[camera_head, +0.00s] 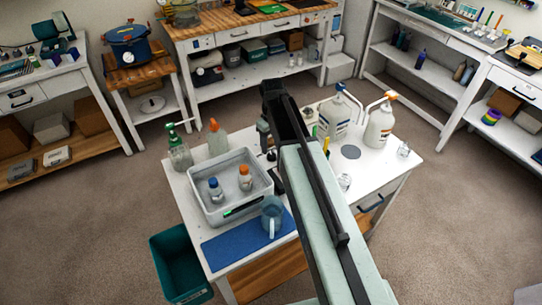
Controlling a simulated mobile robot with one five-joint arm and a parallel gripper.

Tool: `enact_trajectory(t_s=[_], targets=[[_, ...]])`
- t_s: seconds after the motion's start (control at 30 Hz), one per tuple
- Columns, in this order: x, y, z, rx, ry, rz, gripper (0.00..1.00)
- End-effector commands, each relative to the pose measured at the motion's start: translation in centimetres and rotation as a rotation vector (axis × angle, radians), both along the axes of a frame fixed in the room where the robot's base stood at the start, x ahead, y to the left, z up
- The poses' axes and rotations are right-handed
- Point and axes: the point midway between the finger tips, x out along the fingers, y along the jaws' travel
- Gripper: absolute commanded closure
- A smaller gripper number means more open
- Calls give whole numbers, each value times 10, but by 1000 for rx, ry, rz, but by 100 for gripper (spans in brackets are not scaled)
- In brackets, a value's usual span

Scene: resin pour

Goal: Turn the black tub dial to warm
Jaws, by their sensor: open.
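A grey tub (203,206) stands on the white table, with a small lit green strip on its front wall. Two small bottles, one blue-capped (214,190) and one orange-capped (245,179), stand in it. I cannot make out the black dial for certain; dark shapes lie just right of the tub, partly behind my arm. My gripper (265,138) seems to hang from the arm's end, behind the tub's right rear corner and apart from the tub. It is open; its fingertips are small and hard to see.
A blue mat (228,247) with a clear jug (272,214) lies in front of the tub. Green (179,154) and orange-tipped (217,139) bottles stand behind it. White pump bottles (337,118) and (379,126) stand right of my arm. A teal bin (180,268) is on the floor.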

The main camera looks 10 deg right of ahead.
Motion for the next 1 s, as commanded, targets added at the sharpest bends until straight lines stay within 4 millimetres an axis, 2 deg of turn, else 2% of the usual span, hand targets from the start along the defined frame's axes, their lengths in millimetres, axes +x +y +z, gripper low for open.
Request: enact_trajectory(t_s=[0.03,0.2,0.3,0.53,0.57,0.7,0.77,0.87,1.0], targets=[[0,1,-19,0,0,2,43],[0,4,-47,0,0,6,43],[0,5,-52,0,0,8,43],[0,5,-50,0,0,8,43],[0,5,-50,0,0,8,45],[0,5,-50,0,0,9,84],[0,5,-50,0,0,9,100],[0,5,-50,-1,0,19,100],[0,5,-50,-1,0,134,100]])
